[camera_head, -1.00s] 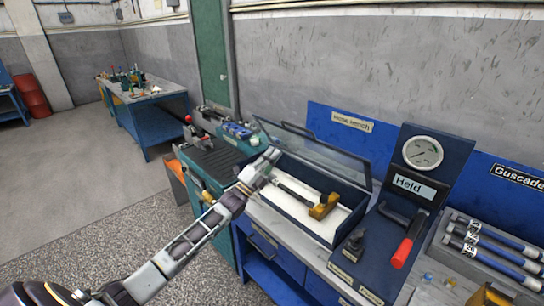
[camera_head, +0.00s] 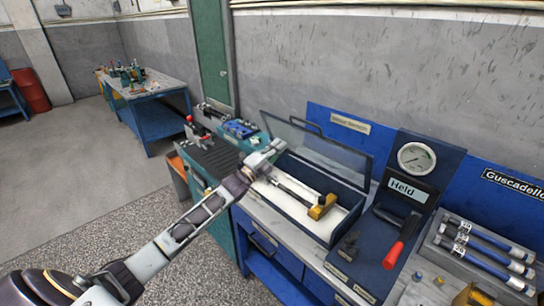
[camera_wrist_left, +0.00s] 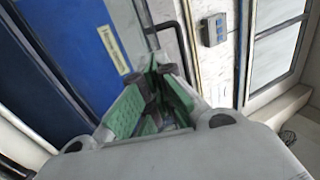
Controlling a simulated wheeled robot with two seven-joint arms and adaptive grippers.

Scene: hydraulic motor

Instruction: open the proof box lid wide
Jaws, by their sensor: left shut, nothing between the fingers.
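The proof box (camera_head: 300,213) is a dark tray with a pale floor on the bench, holding a dark rod with a yellow end piece (camera_head: 321,207). Its clear, dark-framed lid (camera_head: 325,152) stands raised at the back of the box. My left gripper (camera_head: 279,146) is shut and empty, at the left end of the lid, close to its inner side. I cannot tell if it touches the lid. In the left wrist view its green-padded fingers (camera_wrist_left: 155,75) point toward a dark handle-like bar (camera_wrist_left: 168,24). My right gripper is out of view.
Right of the box stands a panel with a gauge (camera_head: 417,158), a "Held" sign and a red-handled lever (camera_head: 394,254). Several blue cylinders (camera_head: 487,250) lie farther right. A blue back panel (camera_head: 345,125) is behind the lid. A green bench (camera_head: 213,160) with tools adjoins on the left.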

